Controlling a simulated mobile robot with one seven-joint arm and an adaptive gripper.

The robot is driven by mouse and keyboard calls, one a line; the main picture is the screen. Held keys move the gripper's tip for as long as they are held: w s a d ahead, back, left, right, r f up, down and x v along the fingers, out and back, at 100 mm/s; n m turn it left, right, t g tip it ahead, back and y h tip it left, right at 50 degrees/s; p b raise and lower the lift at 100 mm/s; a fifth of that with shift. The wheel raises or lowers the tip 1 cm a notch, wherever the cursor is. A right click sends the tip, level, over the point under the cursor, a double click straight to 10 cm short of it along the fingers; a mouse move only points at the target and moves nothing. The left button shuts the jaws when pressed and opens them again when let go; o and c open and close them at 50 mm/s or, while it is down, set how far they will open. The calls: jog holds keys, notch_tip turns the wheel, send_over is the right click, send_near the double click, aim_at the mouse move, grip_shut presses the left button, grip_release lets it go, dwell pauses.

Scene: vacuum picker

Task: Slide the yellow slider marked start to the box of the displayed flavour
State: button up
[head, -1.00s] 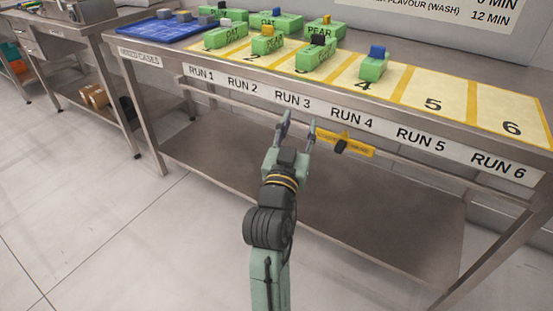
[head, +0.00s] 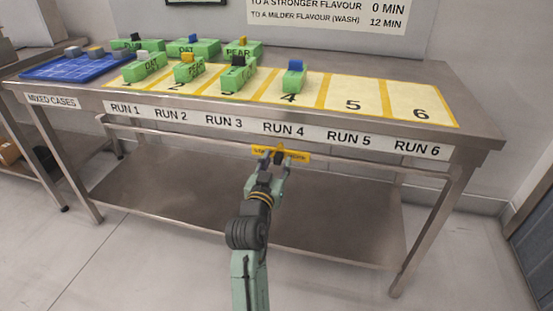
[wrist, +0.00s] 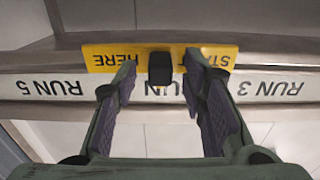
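The yellow slider (head: 301,157) marked START HERE sits on the rail below the RUN 4 label (head: 284,128) in the head view. Its lettering is upside down in the wrist view (wrist: 104,58). A black knob (wrist: 160,67) sticks out from its middle. My gripper (head: 275,163) is at the slider, and its fingers are open in the wrist view (wrist: 160,82), one on each side of the knob with gaps between.
Yellow numbered boxes run along the table (head: 480,128), with boxes 5 (head: 353,92) and 6 (head: 421,102) bare. Run labels line its front edge. A blue tray (head: 50,70) with small blocks is at the left. A wall sign (head: 330,14) gives times for stronger and milder flavours. A lower shelf (head: 330,220) is empty.

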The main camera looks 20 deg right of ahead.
jog(key=shift+w+d, duration=0.3)
jog(key=shift+w, duration=0.15)
grip_shut()
dwell(0.7)
